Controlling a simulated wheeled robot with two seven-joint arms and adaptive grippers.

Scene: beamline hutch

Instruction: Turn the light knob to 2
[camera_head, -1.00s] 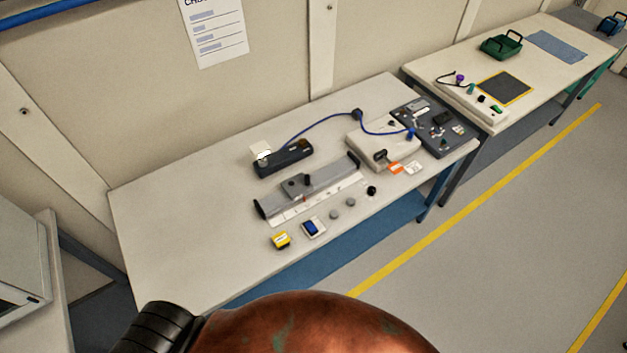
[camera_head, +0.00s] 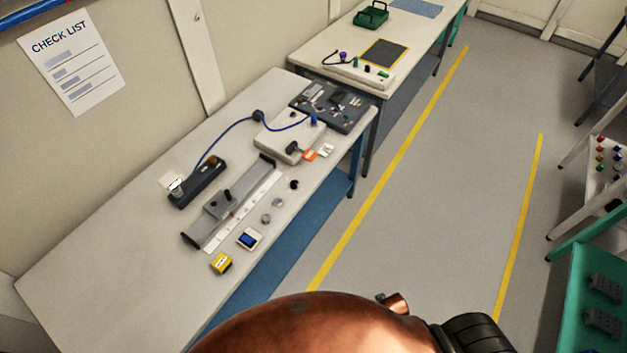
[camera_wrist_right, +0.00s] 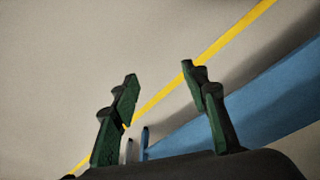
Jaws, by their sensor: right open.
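No knob that I can make out carries a readable label or number, so I cannot tell which is the light knob. In the head view, a pale box (camera_head: 274,141) on the near bench has a dark knob (camera_head: 293,148) on its front. A dark panel (camera_head: 347,109) with small controls lies behind it. My right gripper (camera_wrist_right: 160,72) is open and empty in the right wrist view, over the floor and away from the benches' tops. My left gripper is not in view.
The near bench (camera_head: 95,265) also carries a rail (camera_head: 228,202), a dark device (camera_head: 197,185) with a blue cable, and a yellow item (camera_head: 221,263). Shelving is at right; the floor (camera_head: 430,210) between is clear.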

